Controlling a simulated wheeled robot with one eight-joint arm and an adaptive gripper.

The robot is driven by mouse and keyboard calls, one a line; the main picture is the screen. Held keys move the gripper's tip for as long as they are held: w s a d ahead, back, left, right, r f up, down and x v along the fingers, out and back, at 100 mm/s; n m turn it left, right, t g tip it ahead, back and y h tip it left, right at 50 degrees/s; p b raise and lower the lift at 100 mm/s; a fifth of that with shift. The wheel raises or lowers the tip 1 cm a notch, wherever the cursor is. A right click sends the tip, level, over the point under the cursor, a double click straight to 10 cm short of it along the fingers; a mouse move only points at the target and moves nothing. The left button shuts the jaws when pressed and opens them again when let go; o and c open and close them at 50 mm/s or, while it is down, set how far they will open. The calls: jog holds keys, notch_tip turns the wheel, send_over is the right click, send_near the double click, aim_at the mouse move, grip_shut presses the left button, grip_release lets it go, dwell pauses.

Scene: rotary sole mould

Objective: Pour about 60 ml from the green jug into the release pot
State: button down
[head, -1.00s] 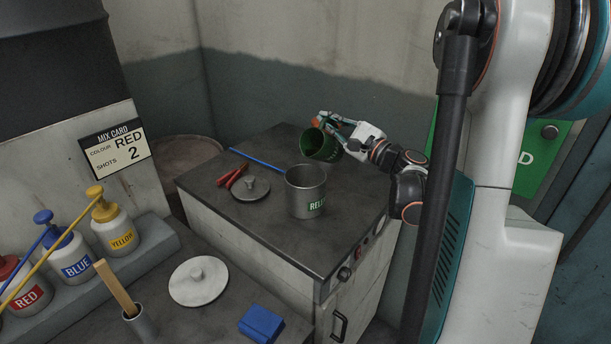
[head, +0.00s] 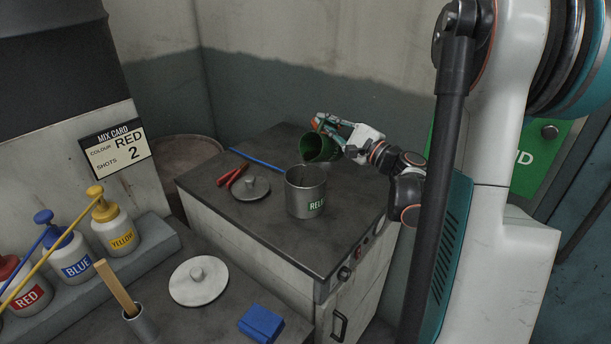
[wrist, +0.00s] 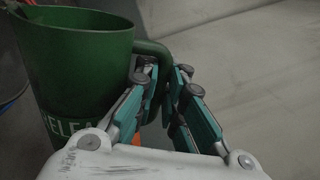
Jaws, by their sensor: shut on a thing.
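The green jug (head: 326,150) is held tilted above the far rim of the release pot, its mouth toward the left and the pot. It also shows in the wrist view (wrist: 75,75), with part of a pale label. The grey metal release pot (head: 305,197) stands upright and open on the cabinet top. My gripper (head: 330,126) is shut on the jug's handle (wrist: 150,52), behind and above the pot. I cannot make out a stream or the liquid level in the pot.
A grey knobbed lid (head: 251,190), red-handled pliers (head: 233,176) and a blue rod (head: 257,160) lie left of the pot on the cabinet top (head: 270,225). The front right of that top is clear. A blue block (head: 261,323) and pump bottles are on the nearer bench.

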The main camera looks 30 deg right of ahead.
jog(key=shift+s+a+r+n, duration=0.15)
jog(key=shift+a+n, duration=0.1)
jog(key=shift+n, duration=0.35)
dwell(1.3)
jog(key=shift+w+d+f+m, duration=0.2)
jog(key=shift+d+m, duration=0.15)
jog(key=shift+m, duration=0.35)
jog(key=shift+w+d+m+h, duration=0.15)
jog(key=shift+d+m+h, duration=0.25)
jog(key=shift+m, duration=0.7)
jog(key=shift+w+d+m, duration=0.1)
jog(key=shift+d+m, duration=0.2)
jog(key=shift+m, duration=0.4)
jog(key=shift+w+d+m, duration=0.1)
jog(key=shift+d+m, duration=0.2)
jog(key=shift+m, duration=0.4)
jog(key=shift+w+d+f+m+b, duration=0.1)
jog(key=shift+d+f+m+b, duration=0.15)
jog(key=shift+m+b, duration=0.1)
